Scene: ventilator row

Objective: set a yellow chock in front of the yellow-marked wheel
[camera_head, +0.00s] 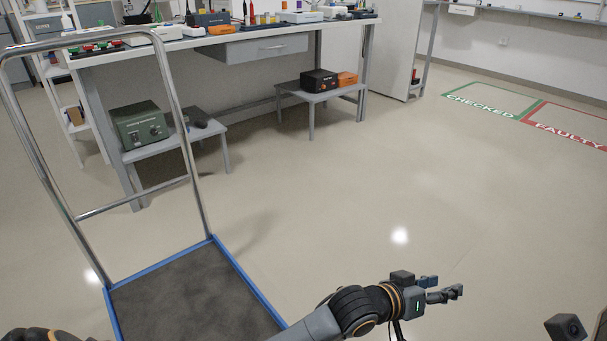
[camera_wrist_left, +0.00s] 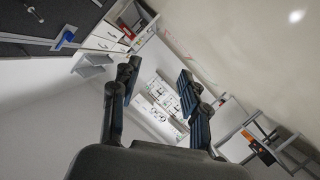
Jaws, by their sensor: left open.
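No yellow chock and no yellow-marked wheel can be made out in either view. A platform trolley (camera_head: 190,298) with a dark deck, blue edging and a tall chrome handle stands at the lower left; its wheels are hidden. My left gripper (camera_head: 449,289) reaches over the floor to the right of the trolley, open and empty. In the left wrist view its two dark fingers (camera_wrist_left: 160,92) stand well apart with nothing between them. My right gripper's fingers do not show.
A workbench (camera_head: 262,47) with tools stands at the back. Low grey stands hold a green device (camera_head: 140,126) and a black box (camera_head: 319,81). Floor markings read CHECKED (camera_head: 482,101) and FAULTY (camera_head: 568,134). The middle floor is clear.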

